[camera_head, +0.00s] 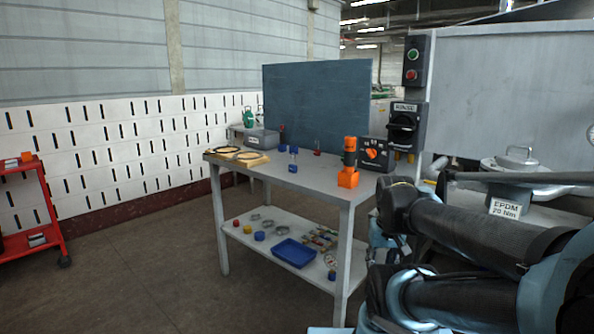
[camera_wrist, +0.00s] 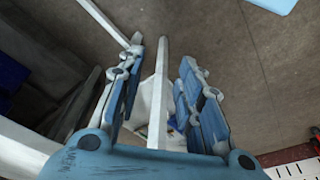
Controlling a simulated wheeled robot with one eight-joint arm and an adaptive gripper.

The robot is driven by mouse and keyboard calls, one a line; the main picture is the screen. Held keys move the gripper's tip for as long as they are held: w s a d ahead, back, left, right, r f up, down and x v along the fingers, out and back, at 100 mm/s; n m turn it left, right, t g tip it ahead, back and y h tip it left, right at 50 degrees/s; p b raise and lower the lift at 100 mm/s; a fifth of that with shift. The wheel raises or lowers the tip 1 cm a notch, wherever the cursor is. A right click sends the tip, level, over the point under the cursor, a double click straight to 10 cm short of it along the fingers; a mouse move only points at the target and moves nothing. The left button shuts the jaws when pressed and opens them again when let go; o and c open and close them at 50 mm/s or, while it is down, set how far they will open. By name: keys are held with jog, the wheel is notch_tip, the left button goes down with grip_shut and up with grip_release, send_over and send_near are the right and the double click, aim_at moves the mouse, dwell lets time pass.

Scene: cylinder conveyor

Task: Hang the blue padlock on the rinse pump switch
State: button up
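A small blue padlock (camera_head: 293,168) with an upright shackle stands on the grey table top, near its middle. The rinse switch (camera_head: 404,128) is a dark box with a black rotary handle and a label reading RINSE above it. It is mounted behind the table's right end, under a box with green and red buttons. In the wrist view my gripper (camera_wrist: 160,75) is open, its two blue fingers apart with nothing held between them. White frame bars and floor show behind the fingers. I cannot make out the gripper in the head view, where my arm fills the lower right.
On the table (camera_head: 320,182) are an orange-and-black tool (camera_head: 348,165), a dark box with an orange knob (camera_head: 375,154), a red padlock-like item (camera_head: 317,150) and a grey case (camera_head: 262,139). A blue tray (camera_head: 294,253) sits on the lower shelf. A red cart (camera_head: 40,205) stands left.

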jog(key=shift+o, duration=1.2)
jog(key=shift+a, duration=0.1)
jog(key=w+a+r+n+t+y, duration=0.3)
jog(key=w+a+r, duration=0.35)
jog(key=w, duration=0.65)
jog(key=w+a+r+n+t+y, duration=0.25)
jog(key=w+a+r, duration=0.4)
jog(key=w, duration=0.65)
jog(key=w+a+r+n+t+y, duration=0.35)
jog(key=w+r, duration=0.55)
jog(key=w, duration=0.5)
jog(key=shift+m+g, duration=0.5)
jog(key=x, duration=1.2)
jog(key=shift+s+a, duration=0.15)
jog(key=shift+a, duration=0.2)
jog(key=shift+d+x, duration=0.2)
jog(key=shift+x, duration=2.4)
jog(key=shift+f, duration=0.15)
grip_shut()
